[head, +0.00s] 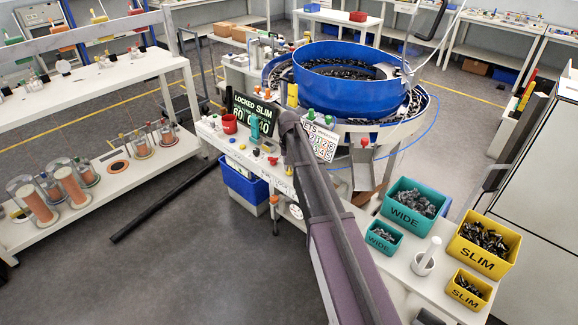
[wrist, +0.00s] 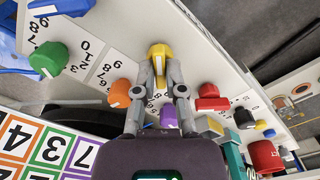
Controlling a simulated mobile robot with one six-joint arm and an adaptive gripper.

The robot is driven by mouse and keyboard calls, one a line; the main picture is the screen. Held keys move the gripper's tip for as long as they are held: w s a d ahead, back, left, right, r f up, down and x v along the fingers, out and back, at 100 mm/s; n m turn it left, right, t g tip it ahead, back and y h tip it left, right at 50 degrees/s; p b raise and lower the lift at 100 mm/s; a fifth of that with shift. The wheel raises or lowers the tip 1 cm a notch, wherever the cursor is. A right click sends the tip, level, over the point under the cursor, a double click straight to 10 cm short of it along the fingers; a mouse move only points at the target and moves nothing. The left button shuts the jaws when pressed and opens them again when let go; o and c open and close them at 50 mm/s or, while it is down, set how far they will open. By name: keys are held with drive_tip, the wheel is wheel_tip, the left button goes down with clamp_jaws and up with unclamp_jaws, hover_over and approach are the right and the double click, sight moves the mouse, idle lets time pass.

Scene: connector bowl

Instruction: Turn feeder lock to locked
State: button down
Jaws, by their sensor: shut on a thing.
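In the wrist view my gripper (wrist: 159,74) is shut on a yellow knob (wrist: 160,50) on the white panel, one finger on each side of it. I cannot tell from a label whether this knob is the feeder lock. In the head view my arm hides the fingertips and the knob. A dark display (head: 252,112) on the station reads "LOCKED SLIM" with numbers below, partly covered. The blue bowl feeder (head: 335,82) stands behind the panel with dark parts in it.
Teal WIDE bins (head: 410,210) and yellow SLIM bins (head: 483,262) stand right of my arm.

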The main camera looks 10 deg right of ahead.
drive_tip(key=c, duration=0.7)
unclamp_jaws()
drive_tip(key=shift+n, duration=0.5)
